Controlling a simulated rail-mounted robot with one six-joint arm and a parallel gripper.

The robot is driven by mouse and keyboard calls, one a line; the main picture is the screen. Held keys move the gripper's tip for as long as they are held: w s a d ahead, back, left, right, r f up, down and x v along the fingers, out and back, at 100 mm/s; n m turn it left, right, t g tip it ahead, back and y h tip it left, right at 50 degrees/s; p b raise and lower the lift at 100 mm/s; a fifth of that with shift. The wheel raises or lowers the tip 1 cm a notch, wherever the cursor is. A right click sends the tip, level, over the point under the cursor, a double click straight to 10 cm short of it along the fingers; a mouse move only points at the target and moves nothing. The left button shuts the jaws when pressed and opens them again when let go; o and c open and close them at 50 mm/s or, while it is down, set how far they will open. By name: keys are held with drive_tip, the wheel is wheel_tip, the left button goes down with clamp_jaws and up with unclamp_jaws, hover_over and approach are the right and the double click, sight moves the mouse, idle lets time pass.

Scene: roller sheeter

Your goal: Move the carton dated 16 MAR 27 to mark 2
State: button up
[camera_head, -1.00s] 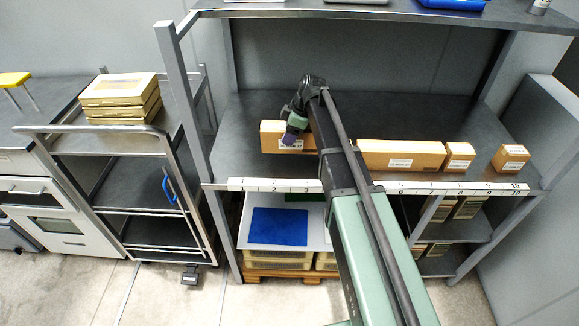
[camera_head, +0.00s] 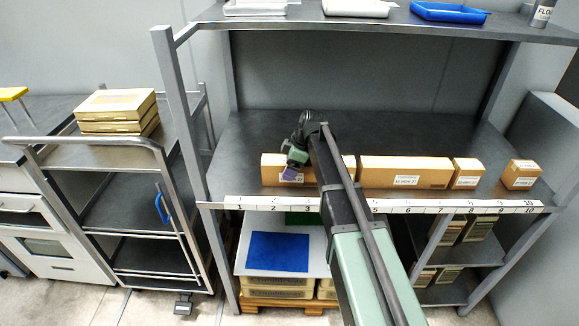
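A long brown carton (camera_head: 333,171) lies on the shelf deck at the left of a row of cartons, its left end roughly above mark 2 (camera_head: 273,206). My gripper (camera_head: 290,175), with purple fingertips, is at the front left of this carton, over its white label. The label is partly covered and its date is too small to read surely. My arm hides part of the carton. Whether the fingers are closed on it does not show. A second long carton (camera_head: 404,171), a smaller carton (camera_head: 466,173) and another small carton (camera_head: 521,174) stand further right, their dates not clearly readable.
The numbered strip (camera_head: 445,207) runs along the shelf's front edge; my arm covers its middle. The deck (camera_head: 240,148) is clear behind and left of the row. An upper shelf (camera_head: 390,20) overhangs with trays. A trolley (camera_head: 90,153) with stacked boxes stands left.

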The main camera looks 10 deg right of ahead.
drive_tip(key=shift+o, duration=0.4)
drive_tip(key=shift+r, duration=0.15)
drive_tip(key=p+v, duration=1.1)
drive_tip(key=v, duration=0.1)
drive_tip(key=shift+s+d+r+p, duration=0.1)
drive_tip(key=shift+p, duration=0.25)
drive_tip(key=shift+s, duration=0.15)
drive_tip(key=s+a+m+h, duration=0.2)
drive_tip(key=s+m, duration=0.5)
drive_tip(key=s, duration=0.5)
drive_tip(key=s+a+f+m+g+h, duration=0.1)
drive_tip(key=s+a+m+h, duration=0.1)
drive_tip(key=s+m, duration=0.6)
drive_tip(key=s, duration=0.5)
drive_tip(key=shift+a+f, duration=0.2)
drive_tip(key=shift+f, duration=0.1)
